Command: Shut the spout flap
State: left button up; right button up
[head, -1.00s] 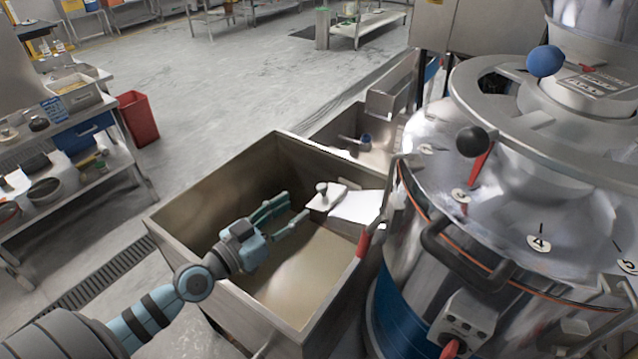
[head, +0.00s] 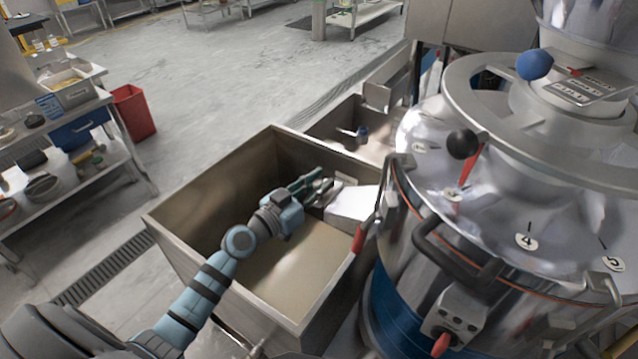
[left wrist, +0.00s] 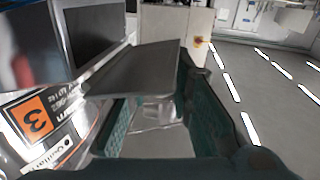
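The grinder's pale spout (head: 352,204) juts from the steel drum over the bin. The flap shows as a grey plate (left wrist: 135,70) in the left wrist view, sticking out from the machine side. My left gripper (head: 324,188) is at the spout's outer end in the head view and covers most of the flap and its knob. In the left wrist view its two fingers (left wrist: 155,105) stand apart, with the plate's edge beyond and between them. I cannot tell whether they touch it. My right gripper is not in view.
The steel bin (head: 215,185) surrounds the space under my left arm; its walls rise around the gripper. The grinder drum (head: 440,190) with red-handled latch (head: 359,238) stands close on the right. A second bin (head: 335,125) is behind. Open floor lies beyond.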

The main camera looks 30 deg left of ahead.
aim_at(324, 202)
pick_arm(q)
grip_shut()
jog(key=n+b, duration=0.1)
jog(key=b, duration=0.1)
jog(key=f+n+b, duration=0.1)
jog(key=n, duration=0.1)
jog(key=shift+a+f+b, duration=0.15)
jog(key=shift+f+b, duration=0.15)
jog(key=shift+b, duration=0.1)
jog(key=shift+f+n+t+b, duration=0.2)
jog(key=shift+n+b, duration=0.2)
jog(key=shift+n, duration=0.15)
jog(key=shift+f+n+t+b, duration=0.2)
jog(key=shift+n+b, duration=0.15)
jog(key=shift+n, duration=0.2)
jog(key=n, duration=0.1)
jog(key=n+b, duration=0.1)
jog(key=n, duration=0.1)
jog(key=shift+f+t+b, duration=0.3)
jog(key=shift+f, duration=0.1)
jog(key=shift+s+d+f+n+t+y+b, duration=0.15)
jog(key=shift+d+f+n+y+b, duration=0.15)
jog(key=shift+n, duration=1.05)
jog(key=shift+w+d+f+n+t+y+b, duration=0.15)
jog(key=shift+d+f+n+y, duration=0.15)
jog(key=shift+n, duration=1.1)
jog(key=shift+s+d+f+n+t+y+b, duration=0.1)
jog(key=shift+d+f+n+y+b, duration=0.2)
jog(key=shift+n, duration=1.05)
